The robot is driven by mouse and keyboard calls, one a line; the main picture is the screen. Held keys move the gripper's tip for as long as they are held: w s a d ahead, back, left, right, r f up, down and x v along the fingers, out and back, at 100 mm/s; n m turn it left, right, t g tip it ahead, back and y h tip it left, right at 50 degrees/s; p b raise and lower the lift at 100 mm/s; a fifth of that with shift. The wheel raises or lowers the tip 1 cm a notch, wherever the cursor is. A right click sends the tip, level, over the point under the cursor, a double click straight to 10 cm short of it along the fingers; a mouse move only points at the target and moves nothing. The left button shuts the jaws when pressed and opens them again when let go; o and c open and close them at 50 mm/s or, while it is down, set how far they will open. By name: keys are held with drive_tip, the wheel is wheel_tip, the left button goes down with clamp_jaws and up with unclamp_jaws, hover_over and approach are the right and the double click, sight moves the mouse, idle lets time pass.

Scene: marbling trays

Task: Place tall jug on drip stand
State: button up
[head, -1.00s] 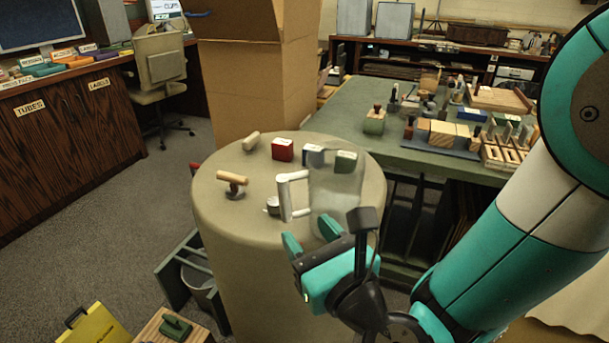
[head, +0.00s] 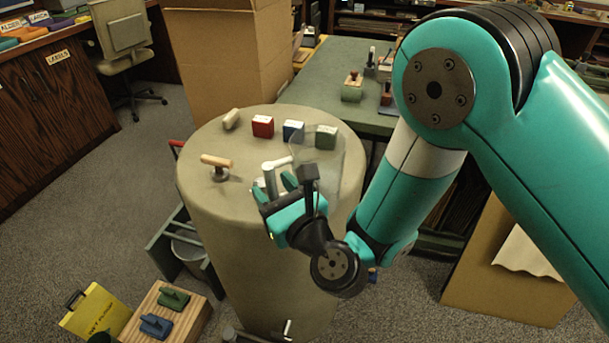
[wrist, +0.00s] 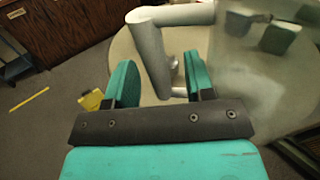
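The tall jug (head: 326,168) is see-through with a pale, thick handle (head: 270,180) on its left side. It stands upright on the round beige drum-like table. My gripper (head: 276,188) is at the near side of the jug, its fingers open. In the wrist view, the pale handle (wrist: 152,62) lies between the two teal fingers, with gaps on both sides, and the clear jug body (wrist: 250,75) is to the right. I cannot pick out the drip stand with certainty in either view.
On the round table (head: 205,125) are a wooden-handled tool (head: 217,166), a pale roller (head: 231,119), and red (head: 262,126), blue (head: 293,131) and green (head: 326,136) blocks behind the jug. A wooden block (head: 190,318) with stamps and a yellow sign (head: 97,314) are at lower left.

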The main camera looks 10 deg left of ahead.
clamp_jaws()
